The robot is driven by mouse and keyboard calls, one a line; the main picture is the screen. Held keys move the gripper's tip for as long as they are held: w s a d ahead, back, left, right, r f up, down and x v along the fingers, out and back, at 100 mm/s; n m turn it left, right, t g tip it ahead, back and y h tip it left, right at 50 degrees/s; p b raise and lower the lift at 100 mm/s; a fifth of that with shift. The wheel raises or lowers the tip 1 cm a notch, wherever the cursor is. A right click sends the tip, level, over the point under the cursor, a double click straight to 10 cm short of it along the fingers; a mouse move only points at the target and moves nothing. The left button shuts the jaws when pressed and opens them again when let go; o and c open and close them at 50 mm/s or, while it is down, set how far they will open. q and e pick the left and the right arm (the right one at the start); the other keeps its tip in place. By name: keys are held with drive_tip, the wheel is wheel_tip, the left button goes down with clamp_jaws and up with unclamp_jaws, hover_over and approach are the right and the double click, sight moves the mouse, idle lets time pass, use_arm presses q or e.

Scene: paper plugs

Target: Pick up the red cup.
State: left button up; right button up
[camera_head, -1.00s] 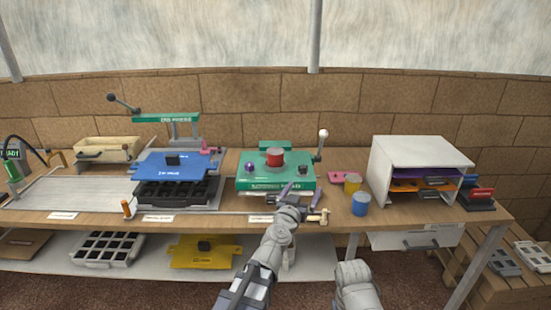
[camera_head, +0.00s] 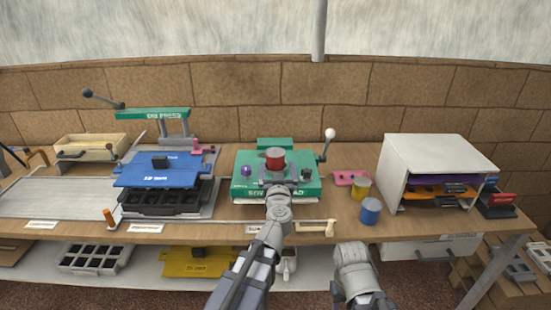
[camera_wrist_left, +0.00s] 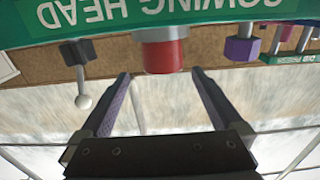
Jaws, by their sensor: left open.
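The red cup (camera_head: 275,153) stands upright on top of the green sowing head (camera_head: 250,186) on the bench. In the left wrist view, which is upside down, the red cup (camera_wrist_left: 164,56) shows beyond the fingertips, roughly centred between them. My left gripper (camera_head: 276,172) is just in front of the cup, over the green sowing head. Its two fingers (camera_wrist_left: 160,76) are spread apart with nothing between them. Of my right arm only a grey link shows at the lower middle; its gripper is not visible.
A purple knob (camera_head: 246,170) and a dark knob (camera_head: 306,174) flank the cup. A white-balled lever (camera_head: 330,133) rises at right. Yellow (camera_head: 361,188) and blue (camera_head: 371,212) cups stand right of the green unit. A blue plate (camera_head: 165,172) lies left.

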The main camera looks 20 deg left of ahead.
sight(276, 152)
use_arm(q)
drive_tip(key=shift+a+x, duration=0.2)
drive_tip(key=shift+x, duration=3.75)
drive_tip(key=shift+s+r, duration=0.1)
drive_tip(key=shift+s, duration=0.05)
drive_tip(key=c, duration=1.2)
drive_tip(key=shift+r, duration=0.1)
drive_tip(key=shift+c, duration=0.2)
wheel_tip(276, 152, up, 10)
drive_tip(key=p, duration=1)
